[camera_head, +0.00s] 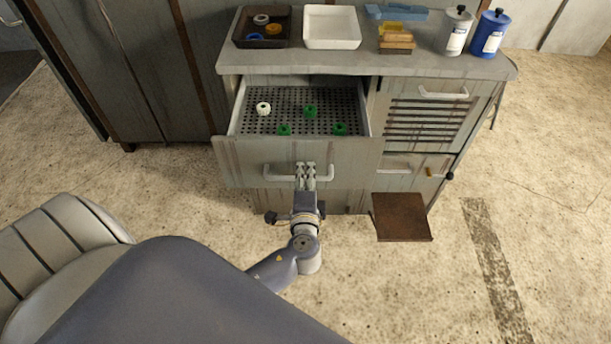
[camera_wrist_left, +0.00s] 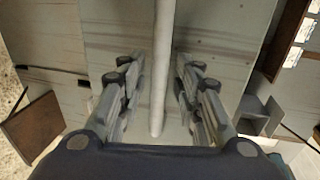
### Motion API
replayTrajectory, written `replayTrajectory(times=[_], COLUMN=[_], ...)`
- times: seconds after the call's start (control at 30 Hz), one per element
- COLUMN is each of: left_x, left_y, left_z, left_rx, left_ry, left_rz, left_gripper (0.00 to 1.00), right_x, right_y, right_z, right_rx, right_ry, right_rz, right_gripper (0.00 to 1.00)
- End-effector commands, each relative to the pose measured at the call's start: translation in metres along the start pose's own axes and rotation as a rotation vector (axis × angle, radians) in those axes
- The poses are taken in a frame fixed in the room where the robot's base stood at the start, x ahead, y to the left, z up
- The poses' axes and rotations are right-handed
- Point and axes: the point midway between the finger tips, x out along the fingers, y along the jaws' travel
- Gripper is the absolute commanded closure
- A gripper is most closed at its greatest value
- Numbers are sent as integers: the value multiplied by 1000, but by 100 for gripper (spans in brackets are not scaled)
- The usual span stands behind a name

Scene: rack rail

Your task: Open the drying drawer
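The drawer with a dark perforated floor (camera_head: 264,127) is pulled out at the upper left of the cabinet. Its grey front (camera_head: 240,163) carries a pale bar handle (camera_head: 270,173). My left gripper (camera_head: 306,172) is at the middle of this handle. In the left wrist view, the handle bar (camera_wrist_left: 162,70) runs between the two fingers (camera_wrist_left: 158,75), with a visible gap beside it, so the fingers stand open around it. Inside the drawer are a white ring-shaped piece (camera_head: 263,108) and green pieces (camera_head: 310,110). My right gripper is not in view.
On the cabinet top (camera_head: 365,63) stand a dark tray (camera_head: 263,43) with small rings, a white tray (camera_head: 332,27), yellow blocks (camera_head: 396,38) and two bottles (camera_head: 490,33). A slatted front (camera_head: 432,118) is at right. A brown panel (camera_head: 401,217) sits low at right.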

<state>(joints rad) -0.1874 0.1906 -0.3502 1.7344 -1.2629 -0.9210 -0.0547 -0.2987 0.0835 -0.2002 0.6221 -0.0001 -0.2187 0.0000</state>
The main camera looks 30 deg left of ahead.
Motion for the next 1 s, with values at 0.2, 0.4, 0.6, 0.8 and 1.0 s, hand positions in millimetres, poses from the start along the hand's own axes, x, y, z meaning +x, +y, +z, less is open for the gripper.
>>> replayTrajectory(times=[0.2,0.4,0.6,0.8,1.0], left_x=[-2,-30,-74,-107,-120], left_y=[0,1,1,1,0], left_z=[0,0,0,0,0], left_rx=[0,-2,-1,-1,0], left_ry=[0,1,0,-1,0], left_rz=[1,4,4,3,1], left_gripper=[69,69,69,69,69], right_x=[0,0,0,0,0], right_y=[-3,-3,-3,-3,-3], right_z=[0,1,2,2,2], right_rx=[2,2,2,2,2], right_ry=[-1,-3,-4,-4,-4], right_rz=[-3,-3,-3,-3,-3], right_gripper=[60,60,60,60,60])
